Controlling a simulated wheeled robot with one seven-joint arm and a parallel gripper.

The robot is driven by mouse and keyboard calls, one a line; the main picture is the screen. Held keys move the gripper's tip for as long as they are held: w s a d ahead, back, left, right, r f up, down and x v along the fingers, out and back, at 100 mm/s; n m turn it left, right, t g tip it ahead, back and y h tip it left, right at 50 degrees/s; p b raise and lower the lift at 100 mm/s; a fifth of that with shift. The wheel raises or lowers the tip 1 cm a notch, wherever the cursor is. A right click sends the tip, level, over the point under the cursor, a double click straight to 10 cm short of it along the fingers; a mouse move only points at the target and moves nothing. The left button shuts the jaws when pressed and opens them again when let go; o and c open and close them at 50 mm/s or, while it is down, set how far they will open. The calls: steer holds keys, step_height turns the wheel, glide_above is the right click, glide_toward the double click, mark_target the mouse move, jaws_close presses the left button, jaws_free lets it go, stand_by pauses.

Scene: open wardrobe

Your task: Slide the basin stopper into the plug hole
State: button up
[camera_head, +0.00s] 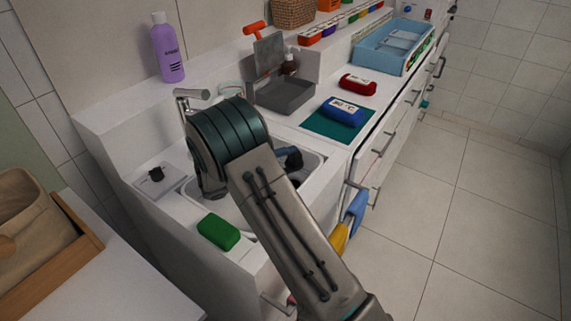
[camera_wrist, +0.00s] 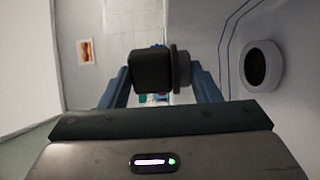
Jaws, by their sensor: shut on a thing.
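My gripper (camera_wrist: 163,82) is shut on the basin stopper (camera_wrist: 152,71), a black block-like piece with a round grey flange on its right side in the wrist view. A finger stands on either side of it. A round dark opening with a pale raised rim, which looks like the plug hole (camera_wrist: 262,66), lies to the right on a white surface, apart from the stopper. In the head view my arm reaches over the white sink basin (camera_head: 316,166) and hides much of it. I cannot make out the stopper for certain there.
A tap (camera_head: 191,95) stands behind the basin. A green block (camera_head: 218,231) sits on its front-left edge. A small plate with a black piece (camera_head: 156,174) lies left. A grey bin (camera_head: 285,94) and a blue packet (camera_head: 343,111) stand beyond. Cloths (camera_head: 355,211) hang at the front.

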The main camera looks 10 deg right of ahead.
steer(key=shift+w+f, duration=0.15)
steer(key=shift+w, duration=0.15)
steer(key=shift+d, duration=0.15)
steer(key=shift+b, duration=0.4)
step_height(320, 180, down, 6)
steer(key=b, duration=0.5)
steer(key=shift+s+b, duration=0.1)
steer(key=shift+b, duration=0.55)
stand_by(1.5)
